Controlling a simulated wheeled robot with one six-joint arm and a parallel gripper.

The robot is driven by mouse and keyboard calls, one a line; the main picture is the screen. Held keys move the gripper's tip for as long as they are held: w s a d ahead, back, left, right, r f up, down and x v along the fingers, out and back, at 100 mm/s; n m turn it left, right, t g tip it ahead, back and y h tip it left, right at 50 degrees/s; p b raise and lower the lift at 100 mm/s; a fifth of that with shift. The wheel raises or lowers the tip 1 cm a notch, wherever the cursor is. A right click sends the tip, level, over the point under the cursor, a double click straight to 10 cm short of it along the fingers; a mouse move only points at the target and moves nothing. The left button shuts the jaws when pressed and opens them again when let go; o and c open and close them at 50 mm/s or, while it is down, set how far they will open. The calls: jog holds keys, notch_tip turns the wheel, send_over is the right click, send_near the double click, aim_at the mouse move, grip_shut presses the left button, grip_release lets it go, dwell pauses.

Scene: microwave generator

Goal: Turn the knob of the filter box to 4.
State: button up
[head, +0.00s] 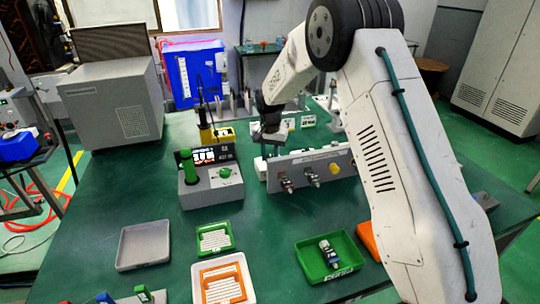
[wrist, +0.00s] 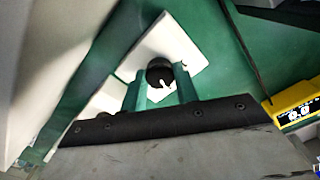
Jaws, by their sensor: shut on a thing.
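In the wrist view, the knob (wrist: 158,74) is round and black with a white pointer mark. It sits on a white face of what appears to be the filter box (wrist: 190,52). My gripper (wrist: 160,82) has its two green fingers on either side of the knob and is shut on it. The pointer shows between the fingers; any numbers around it are too small to read. In the head view, my gripper (head: 270,134) is low behind the grey panel, beside small white boxes (head: 308,121). The knob is hidden there.
A grey panel with connectors (head: 325,163) stands just in front of my gripper. A yellow meter (head: 224,133) is to its left, also at the right of the wrist view (wrist: 295,103).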

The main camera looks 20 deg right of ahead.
jog(key=shift+m, duration=0.3)
dwell(0.4)
jog(key=o, duration=1)
jog(key=shift+r, duration=3.95)
